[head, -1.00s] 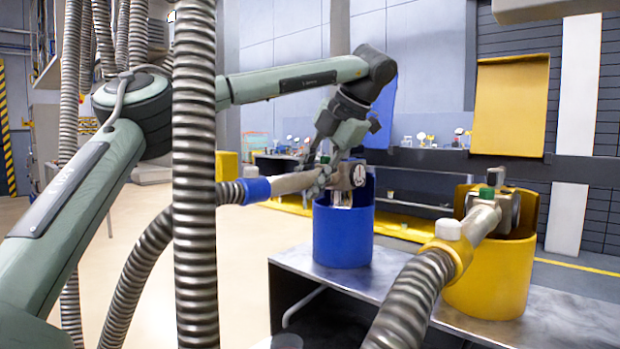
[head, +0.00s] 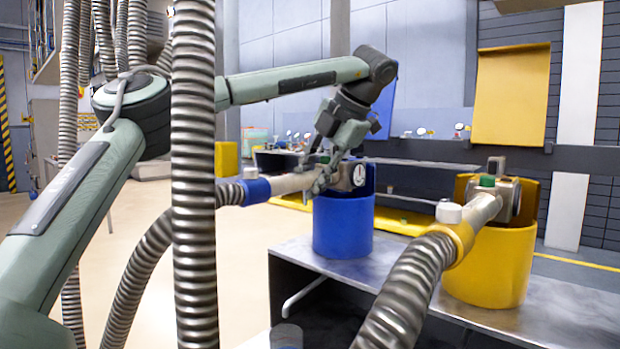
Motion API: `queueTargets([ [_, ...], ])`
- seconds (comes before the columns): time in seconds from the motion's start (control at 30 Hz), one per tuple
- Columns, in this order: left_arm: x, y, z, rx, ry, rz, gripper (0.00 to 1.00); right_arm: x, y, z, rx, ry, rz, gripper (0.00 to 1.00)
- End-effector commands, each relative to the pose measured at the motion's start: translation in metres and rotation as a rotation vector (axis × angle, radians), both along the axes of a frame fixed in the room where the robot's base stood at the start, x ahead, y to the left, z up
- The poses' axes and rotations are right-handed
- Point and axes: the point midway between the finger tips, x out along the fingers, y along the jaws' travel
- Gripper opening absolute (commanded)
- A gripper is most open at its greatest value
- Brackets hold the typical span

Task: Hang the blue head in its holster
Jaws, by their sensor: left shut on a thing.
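The blue head (head: 291,184) is a metal nozzle with a blue collar, a pale grip, a green button and a round gauge. It lies roughly level, with its gauge end at the top of the blue holster (head: 343,230), an open-fronted blue cup on the bench. My left gripper (head: 324,180) is shut on the head's grip just behind the gauge. The head's downward spout is hidden behind the holster's front wall; I cannot tell whether the head rests on the rim. My right gripper is out of view.
A yellow head (head: 482,210) sits in a yellow holster (head: 490,270) to the right. A ribbed hose (head: 195,200) hangs across the front left; another (head: 405,290) runs to the yellow head. The metal bench top (head: 400,275) is clear between the holsters.

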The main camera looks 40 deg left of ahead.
Motion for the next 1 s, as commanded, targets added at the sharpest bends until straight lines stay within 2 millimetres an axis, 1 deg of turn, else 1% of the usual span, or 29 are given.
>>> queueTargets([
  [0.57, -0.0001, 0.0000, -0.0111, -0.001, 0.000, 0.000, 0.00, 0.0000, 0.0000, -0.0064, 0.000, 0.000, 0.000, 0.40],
  [0.6, -0.0001, 0.0000, -0.0112, -0.001, 0.000, 0.000, 0.28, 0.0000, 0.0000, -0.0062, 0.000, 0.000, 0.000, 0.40],
  [0.7, -0.0001, 0.0000, -0.0112, -0.001, 0.001, -0.001, 0.41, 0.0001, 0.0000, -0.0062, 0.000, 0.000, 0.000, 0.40],
  [0.8, -0.0001, 0.0000, -0.0110, -0.001, 0.001, -0.001, 0.52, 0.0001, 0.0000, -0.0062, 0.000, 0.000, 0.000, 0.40],
  [1.0, -0.0001, 0.0000, -0.0107, 0.000, 0.000, 0.000, 0.52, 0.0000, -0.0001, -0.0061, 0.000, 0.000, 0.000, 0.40],
])
